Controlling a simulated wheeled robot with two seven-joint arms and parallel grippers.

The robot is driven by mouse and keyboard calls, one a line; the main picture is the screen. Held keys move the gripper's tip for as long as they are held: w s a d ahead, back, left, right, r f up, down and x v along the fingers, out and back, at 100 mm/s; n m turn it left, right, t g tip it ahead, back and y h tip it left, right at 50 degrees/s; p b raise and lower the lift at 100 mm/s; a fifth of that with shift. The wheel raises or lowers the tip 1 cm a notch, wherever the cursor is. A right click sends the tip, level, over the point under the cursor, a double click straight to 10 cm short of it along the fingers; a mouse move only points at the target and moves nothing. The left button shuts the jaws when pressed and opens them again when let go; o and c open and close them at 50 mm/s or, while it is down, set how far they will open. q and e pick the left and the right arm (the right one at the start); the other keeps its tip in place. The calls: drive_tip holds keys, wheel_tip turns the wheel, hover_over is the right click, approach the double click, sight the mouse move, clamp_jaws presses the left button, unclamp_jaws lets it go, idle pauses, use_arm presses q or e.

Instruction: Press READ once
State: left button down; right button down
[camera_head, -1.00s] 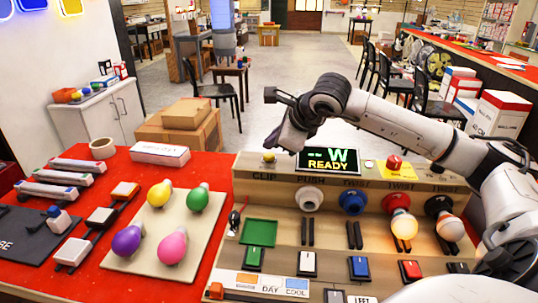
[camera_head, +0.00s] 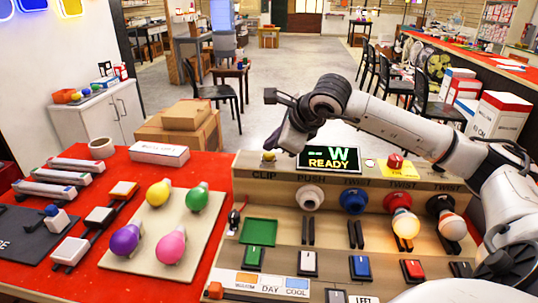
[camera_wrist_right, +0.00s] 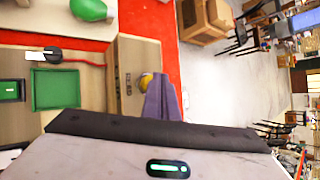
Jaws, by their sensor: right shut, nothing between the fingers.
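The display (camera_head: 328,158) on the wooden test board (camera_head: 290,182) reads "-- W" and "READY" in green and yellow. A small yellow round button (camera_head: 268,157) sits left of the display on the board's upper ledge. It also shows in the right wrist view (camera_wrist_right: 146,80), beside small dark lettering that I cannot read for sure. My right gripper (camera_head: 275,145) is shut and empty, its fingers pointing down just above the yellow button. In the right wrist view the purple-grey fingers (camera_wrist_right: 160,97) partly cover the button; I cannot tell whether they touch it. My left gripper is out of view.
Sockets labelled CLIP, PUSH and TWIST run along the board; two at right hold bulbs (camera_head: 405,225). Yellow, green, purple and pink bulbs lie on a beige tray (camera_head: 215,227) on the red table (camera_head: 90,270). A red button (camera_head: 395,161) stands right of the display.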

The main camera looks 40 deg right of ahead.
sight(272, 156)
drive_tip(key=shift+f+b, duration=0.5)
drive_tip(key=shift+b, duration=0.1)
idle(0.5)
idle(0.3)
drive_tip(key=shift+r+p, duration=0.6)
drive_tip(key=shift+r, duration=0.3)
drive_tip(key=shift+r, duration=0.1)
wheel_tip(272, 156, up, 5)
drive_tip(key=p, duration=0.3)
drive_tip(key=shift+p, duration=0.4)
idle(0.3)
